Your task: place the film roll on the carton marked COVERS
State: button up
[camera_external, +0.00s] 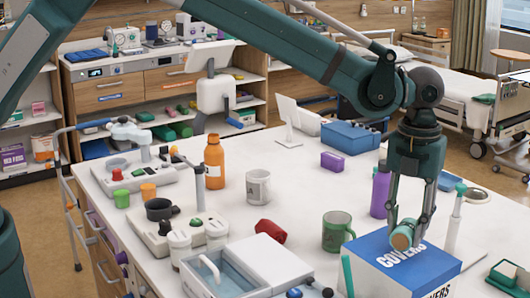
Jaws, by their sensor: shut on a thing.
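The carton marked COVERS (375,270) stands at the table's front right, with a blue top, white lettering and a white side. My gripper (406,238) points down over its top. It is shut on the film roll (400,241), a small cylinder lying on its side with a tan end facing the camera. The roll is at the carton's top face, over part of the lettering. I cannot tell whether it touches the carton. The fingers hide part of the roll.
A green mug (337,232) stands left of the carton and a purple bottle (381,190) behind it. The table (300,200) is clear behind the green mug.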

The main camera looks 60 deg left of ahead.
aim_at(407, 224)
jog(key=shift+f, duration=1)
jog(key=shift+f, duration=0.2)
jog(key=o, duration=0.9)
jog(key=shift+r, duration=0.2)
notch_tip(407, 224, up, 12)
jog(key=shift+r, duration=0.1)
